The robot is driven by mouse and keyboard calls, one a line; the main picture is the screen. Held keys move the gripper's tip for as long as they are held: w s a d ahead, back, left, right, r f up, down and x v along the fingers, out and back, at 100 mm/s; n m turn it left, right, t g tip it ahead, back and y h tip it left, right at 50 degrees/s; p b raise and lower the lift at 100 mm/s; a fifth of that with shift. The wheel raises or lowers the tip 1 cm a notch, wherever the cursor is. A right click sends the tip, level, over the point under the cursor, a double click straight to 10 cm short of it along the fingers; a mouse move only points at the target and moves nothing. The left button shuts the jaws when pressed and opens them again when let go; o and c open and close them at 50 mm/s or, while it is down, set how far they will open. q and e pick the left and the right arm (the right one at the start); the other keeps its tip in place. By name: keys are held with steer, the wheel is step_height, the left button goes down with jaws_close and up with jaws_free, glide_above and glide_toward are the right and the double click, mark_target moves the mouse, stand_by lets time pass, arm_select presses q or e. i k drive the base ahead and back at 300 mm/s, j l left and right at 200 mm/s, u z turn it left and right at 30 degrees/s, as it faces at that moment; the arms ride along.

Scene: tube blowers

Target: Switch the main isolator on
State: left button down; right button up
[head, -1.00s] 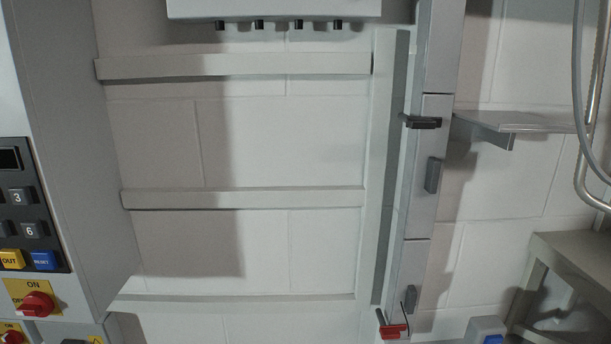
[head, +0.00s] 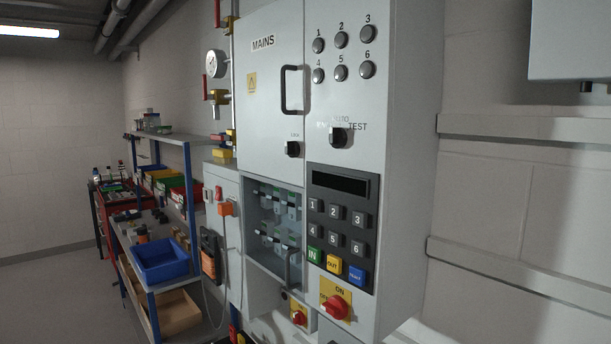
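A grey control cabinet (head: 400,130) stands in the middle of the head view, with a door marked MAINS (head: 268,120) on its left part. A red rotary switch (head: 336,307) on a yellow plate marked ON sits low on the cabinet's right part, below the keypad. A smaller red rotary switch (head: 299,317) on a yellow plate sits lower left of it. The frames do not show which of the two is the main isolator, and their exact settings are too small to read. Neither of my grippers is in view.
The MAINS door has a black handle (head: 285,90) and a black knob (head: 293,149). A keypad (head: 337,220) and a selector knob (head: 340,137) are on the right part. A shelf rack (head: 160,262) with bins stands at left. Floor (head: 60,295) is clear at far left.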

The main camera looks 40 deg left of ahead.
mark_target(335, 306)
steer(key=u, duration=1.05)
